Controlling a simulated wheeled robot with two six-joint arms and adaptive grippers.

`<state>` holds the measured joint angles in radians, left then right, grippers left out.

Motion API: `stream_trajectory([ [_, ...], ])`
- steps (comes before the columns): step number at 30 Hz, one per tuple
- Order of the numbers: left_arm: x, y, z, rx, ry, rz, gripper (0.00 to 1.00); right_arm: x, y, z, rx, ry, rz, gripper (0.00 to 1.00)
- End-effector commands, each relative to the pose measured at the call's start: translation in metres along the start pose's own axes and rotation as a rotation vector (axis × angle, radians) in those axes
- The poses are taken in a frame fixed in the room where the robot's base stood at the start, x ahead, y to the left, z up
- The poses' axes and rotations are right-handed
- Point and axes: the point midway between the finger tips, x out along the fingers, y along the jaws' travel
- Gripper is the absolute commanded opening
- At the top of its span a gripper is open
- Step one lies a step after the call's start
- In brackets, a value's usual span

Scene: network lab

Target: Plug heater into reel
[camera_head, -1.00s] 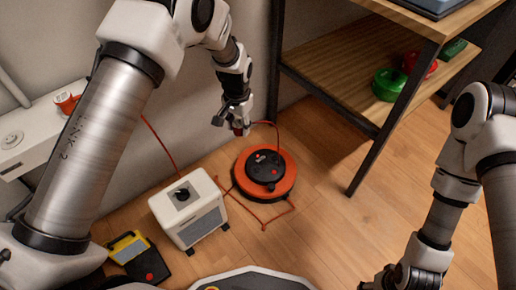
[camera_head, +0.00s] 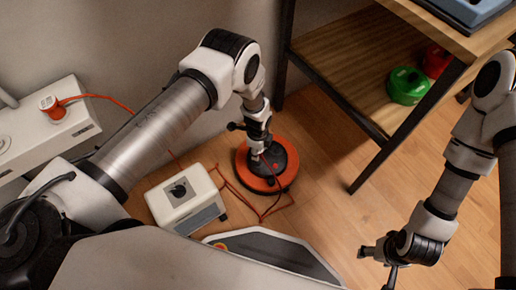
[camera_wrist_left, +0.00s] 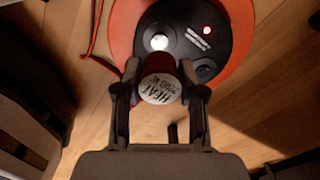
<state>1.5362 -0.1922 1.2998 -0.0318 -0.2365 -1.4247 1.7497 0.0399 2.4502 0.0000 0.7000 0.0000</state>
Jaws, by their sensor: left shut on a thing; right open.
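The orange cable reel (camera_head: 257,184) with a black hub lies on the floor below the shelf. My left gripper (camera_head: 259,152) is over the reel, shut on a dark red plug whose pale end face reads "HEAT 2000 W" (camera_wrist_left: 160,88). In the left wrist view the reel's hub (camera_wrist_left: 182,42) shows beyond the plug, with round sockets and a lit red lamp; I cannot tell if the plug touches it. The white heater (camera_head: 180,197), with a dark knob on top, stands left of the reel. My right gripper (camera_head: 377,263) is open and empty, away from the reel.
A wooden shelf (camera_head: 345,60) with a dark metal frame holds green (camera_head: 407,86) and red (camera_head: 437,60) reels at right. An orange plug (camera_head: 50,105) sits on a white wall box (camera_head: 45,135) at left. Red cable lies around the reel. The floor right of it is clear.

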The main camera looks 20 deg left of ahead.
Motion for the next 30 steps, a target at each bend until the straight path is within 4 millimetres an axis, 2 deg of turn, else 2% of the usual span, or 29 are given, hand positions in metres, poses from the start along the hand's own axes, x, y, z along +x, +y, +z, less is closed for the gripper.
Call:
stream_trajectory([
  [15, 0.05, 0.0, 0.0, -0.002, 0.0, 0.0, 0.09, 0.048, 0.0, 0.0, 0.0, 0.0, 0.0, 0.65],
  [30, 0.054, 0.0, 0.0, -0.002, 0.0, 0.0, 0.09, 0.052, 0.0, 0.0, 0.0, 0.001, 0.0, 0.65],
])
